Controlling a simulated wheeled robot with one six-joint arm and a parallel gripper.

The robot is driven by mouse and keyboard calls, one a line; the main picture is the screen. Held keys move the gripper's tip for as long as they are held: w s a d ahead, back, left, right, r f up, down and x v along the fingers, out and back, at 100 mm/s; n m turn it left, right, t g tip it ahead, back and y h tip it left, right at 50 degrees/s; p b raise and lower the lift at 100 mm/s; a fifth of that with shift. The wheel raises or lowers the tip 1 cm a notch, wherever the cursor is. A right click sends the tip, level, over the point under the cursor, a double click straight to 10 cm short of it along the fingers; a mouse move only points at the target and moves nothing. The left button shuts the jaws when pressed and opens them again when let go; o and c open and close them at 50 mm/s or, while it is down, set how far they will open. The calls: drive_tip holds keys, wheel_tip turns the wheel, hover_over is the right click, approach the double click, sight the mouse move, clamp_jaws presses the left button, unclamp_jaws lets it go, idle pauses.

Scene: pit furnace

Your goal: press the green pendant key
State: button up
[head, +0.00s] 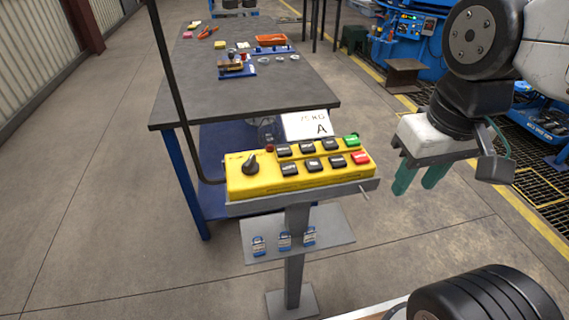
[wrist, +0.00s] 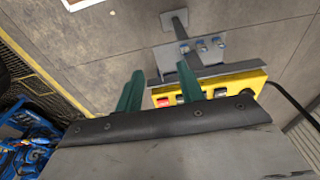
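The green key (head: 351,139) is at the back right corner of the yellow pendant (head: 262,184), which rests on a grey stand. A red key (head: 361,158) sits just in front of it, with several black keys to the left and a black rotary knob (head: 250,163) at the left end. My gripper (head: 414,189) is to the right of the pendant, apart from it, with its two green fingers spread and nothing between them. In the wrist view, the fingers (wrist: 160,85) stand in front of the pendant (wrist: 236,84); the green key cannot be made out there.
A white card (head: 306,125) marked A stands behind the pendant. A lower shelf (head: 330,224) on the stand holds several small padlocks (head: 284,240). A dark workbench (head: 190,90) with tools and an orange tray (head: 271,40) stands behind. Floor to the left is clear.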

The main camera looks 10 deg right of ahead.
idle(0.4)
clamp_jaws()
idle(1.5)
